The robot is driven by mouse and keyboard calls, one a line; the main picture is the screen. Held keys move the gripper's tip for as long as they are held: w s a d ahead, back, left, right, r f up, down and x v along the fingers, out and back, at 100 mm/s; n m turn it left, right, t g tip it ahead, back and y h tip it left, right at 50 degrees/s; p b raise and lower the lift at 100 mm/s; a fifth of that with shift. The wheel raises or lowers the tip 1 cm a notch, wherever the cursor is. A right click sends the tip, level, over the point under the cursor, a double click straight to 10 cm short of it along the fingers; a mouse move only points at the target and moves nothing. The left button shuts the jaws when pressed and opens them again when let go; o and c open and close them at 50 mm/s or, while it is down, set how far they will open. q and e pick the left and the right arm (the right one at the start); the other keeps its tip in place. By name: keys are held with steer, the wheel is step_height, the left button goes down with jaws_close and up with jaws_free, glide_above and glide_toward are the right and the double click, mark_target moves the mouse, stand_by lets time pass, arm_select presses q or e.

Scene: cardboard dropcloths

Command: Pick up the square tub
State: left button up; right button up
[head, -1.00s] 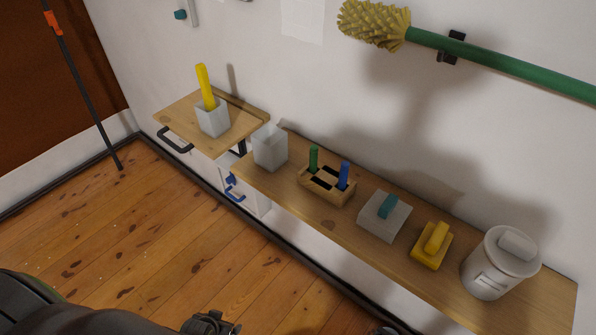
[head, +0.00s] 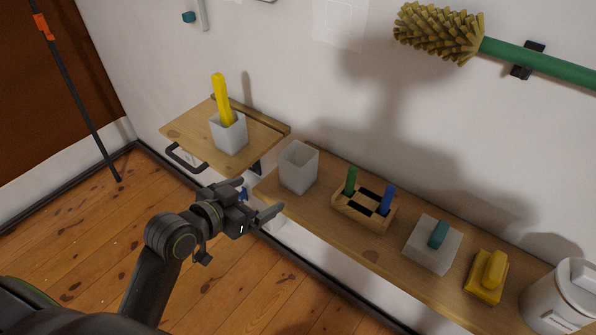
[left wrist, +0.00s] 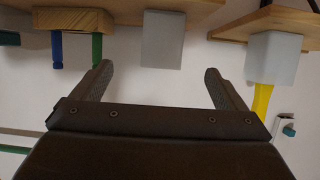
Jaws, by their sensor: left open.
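An empty, pale grey square tub (head: 298,168) stands upright at the left end of the long wooden shelf. My left gripper (head: 258,198) is open and empty, in front of the shelf and a little left of and below the tub in the head view. In the left wrist view, which is upside down, the square tub (left wrist: 162,40) shows beyond the gap between the open fingers (left wrist: 158,70), apart from them. A similar tub (head: 229,134) holding a yellow stick stands on the smaller shelf to the left. My right gripper is not in view.
Right of the tub on the long shelf (head: 330,222) are a wooden holder (head: 362,212) with green and blue handles, a grey box (head: 433,250) with a teal handle, a yellow block (head: 486,280) and a white lidded canister (head: 560,297). A black handle (head: 184,160) sticks out below the small shelf (head: 185,128).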

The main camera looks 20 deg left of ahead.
mark_target(291, 177)
arm_select(q)
steer(key=x, duration=1.2)
steer(key=shift+r, duration=0.2)
steer(key=shift+a+r+p+x, duration=0.1)
steer(key=shift+p+x, duration=0.05)
steer(key=shift+x, duration=1.2)
steer(key=shift+a+r+p+x, duration=0.15)
steer(key=shift+x, duration=1.2)
steer(key=shift+w, duration=0.15)
steer(key=c, duration=1.1)
steer(key=shift+c, duration=0.2)
steer(key=shift+r, duration=0.15)
